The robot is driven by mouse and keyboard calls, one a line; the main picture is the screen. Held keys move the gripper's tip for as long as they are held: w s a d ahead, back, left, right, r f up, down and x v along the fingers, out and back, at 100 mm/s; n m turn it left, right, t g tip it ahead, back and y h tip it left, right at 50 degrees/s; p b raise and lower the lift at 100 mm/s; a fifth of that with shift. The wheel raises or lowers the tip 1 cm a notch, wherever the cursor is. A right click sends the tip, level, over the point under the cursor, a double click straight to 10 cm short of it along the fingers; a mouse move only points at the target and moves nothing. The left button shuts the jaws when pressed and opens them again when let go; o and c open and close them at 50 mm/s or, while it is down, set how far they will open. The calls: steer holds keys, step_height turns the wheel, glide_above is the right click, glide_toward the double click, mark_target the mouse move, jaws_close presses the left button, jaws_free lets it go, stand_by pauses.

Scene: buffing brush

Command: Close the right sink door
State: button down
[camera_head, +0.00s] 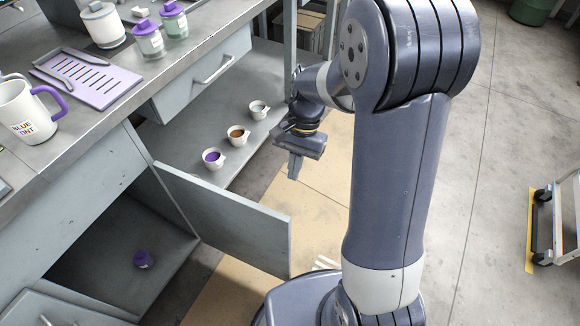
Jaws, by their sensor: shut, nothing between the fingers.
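The right sink door (226,219) is a grey panel under the counter. It stands open, swung out from the cabinet toward my base, and shows its inner face or outer face; I cannot tell which. Its hinge side is at the upper left, by the cabinet frame. My gripper (294,172) is shut and empty. It points down, apart from the door, above and to the right of its upper edge.
Several small cups, one with purple content (212,159), stand on a lower shelf (180,140) near my gripper. A drawer (205,75) sits above it. A mug (25,112) and tray (95,82) are on the counter. A cart (560,225) stands at right; the floor between is clear.

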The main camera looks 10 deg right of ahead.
steer(key=s+a+f+b, duration=0.1)
steer(key=s+a+f, duration=0.2)
steer(key=s+f, duration=0.2)
steer(key=shift+s+a+f+b, duration=0.25)
steer(key=shift+f+b, duration=0.15)
steer(key=shift+f, duration=0.25)
